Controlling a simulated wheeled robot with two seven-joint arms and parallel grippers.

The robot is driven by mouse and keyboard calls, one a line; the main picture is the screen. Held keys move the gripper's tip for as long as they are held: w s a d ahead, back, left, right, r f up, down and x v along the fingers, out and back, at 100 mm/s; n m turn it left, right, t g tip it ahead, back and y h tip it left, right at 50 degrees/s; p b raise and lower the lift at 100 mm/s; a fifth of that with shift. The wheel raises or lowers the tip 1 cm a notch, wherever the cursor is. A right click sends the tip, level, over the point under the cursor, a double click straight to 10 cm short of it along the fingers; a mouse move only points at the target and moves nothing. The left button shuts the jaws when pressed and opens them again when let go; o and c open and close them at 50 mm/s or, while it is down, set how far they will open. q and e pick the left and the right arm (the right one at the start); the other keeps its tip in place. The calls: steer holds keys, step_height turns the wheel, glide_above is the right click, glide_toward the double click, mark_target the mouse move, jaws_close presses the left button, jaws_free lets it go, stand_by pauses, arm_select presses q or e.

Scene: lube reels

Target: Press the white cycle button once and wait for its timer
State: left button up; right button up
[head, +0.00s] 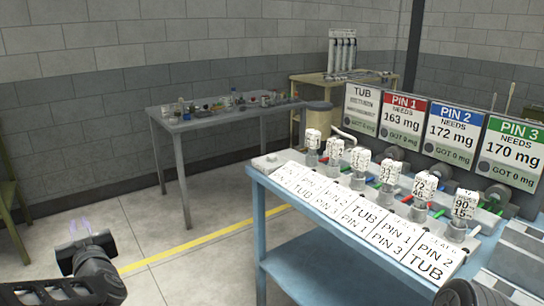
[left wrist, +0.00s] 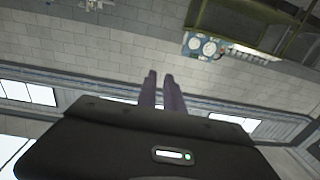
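My left gripper (head: 80,227) is at the lower left of the head view, over the floor and well away from the blue bench. Its two purple fingers stand a little apart with nothing between them. They also show in the left wrist view (left wrist: 160,90), pointing toward a block wall. I cannot clearly make out a white cycle button. A pale block (head: 264,162) with a small dark round spot sits at the bench's left end. A TUB panel (head: 362,107) stands at the back, its small text unreadable.
Behind are boards PIN 1 (head: 402,120), PIN 2 (head: 454,132) and PIN 3 (head: 511,150), each reading GOT 0 mg. A cluttered grey table (head: 225,118) stands behind open floor.

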arm_select(q)
jaws_close()
stand_by(0.5)
steer(key=w+d+f+m+g+h+p, duration=0.1)
steer(key=d+f+m+h, duration=0.15)
steer(key=d+f, duration=0.5)
steer(key=w+d+f+m+h+p, duration=0.1)
steer(key=d+f+h, duration=0.3)
steer(key=f, duration=0.6)
steer(key=s+d+f+m+g+h, duration=0.1)
steer(key=s+d+f+g+h, duration=0.4)
steer(key=d+f, duration=0.65)
steer(key=s+d+f+g+h+p, duration=0.1)
steer(key=s+d+f, duration=0.3)
steer(key=s, duration=0.5)
steer(key=s+d+f+m+g+h+p, duration=0.1)
steer(key=s+d+f+g, duration=0.3)
steer(key=s, duration=0.5)
steer(key=s+d+f+g+h+p, duration=0.1)
steer(key=s+d+f+g+h, duration=0.1)
steer(key=s+d+f, duration=0.4)
steer(key=s+f, duration=0.1)
steer(key=s, duration=0.2)
steer(key=shift+s+f, duration=0.25)
steer(key=shift+s, duration=0.1)
arm_select(e)
step_height(320, 180, up, 5)
steer(key=shift+f, duration=0.1)
